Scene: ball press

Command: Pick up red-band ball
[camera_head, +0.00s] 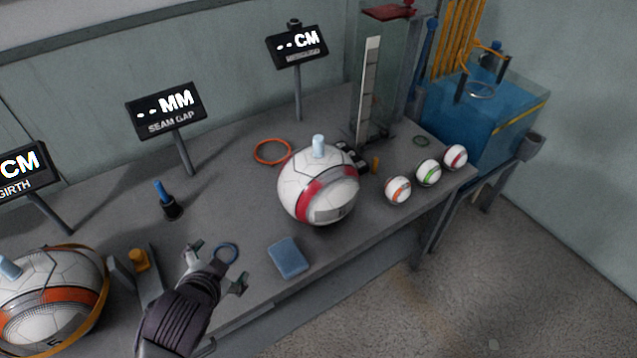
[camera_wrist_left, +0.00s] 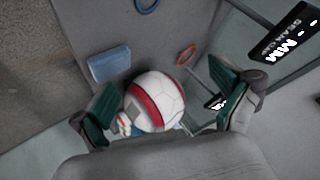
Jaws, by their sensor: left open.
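The large red-band ball (camera_head: 300,178) is white with a wide red band and a grey patch, and a pale cylinder (camera_head: 319,146) stands on its top. It rests on the grey table, right of centre. My left gripper (camera_head: 217,268) is open and empty, to the left of the ball and nearer the front edge, apart from it. A small ball with a dark red band (camera_head: 455,157) sits at the table's right end.
An orange ring (camera_head: 272,151) lies behind. Small balls (camera_head: 398,190) (camera_head: 428,173) sit right. An orange-band ball (camera_head: 45,305) is far left. Display stands (camera_head: 297,95) line the back.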

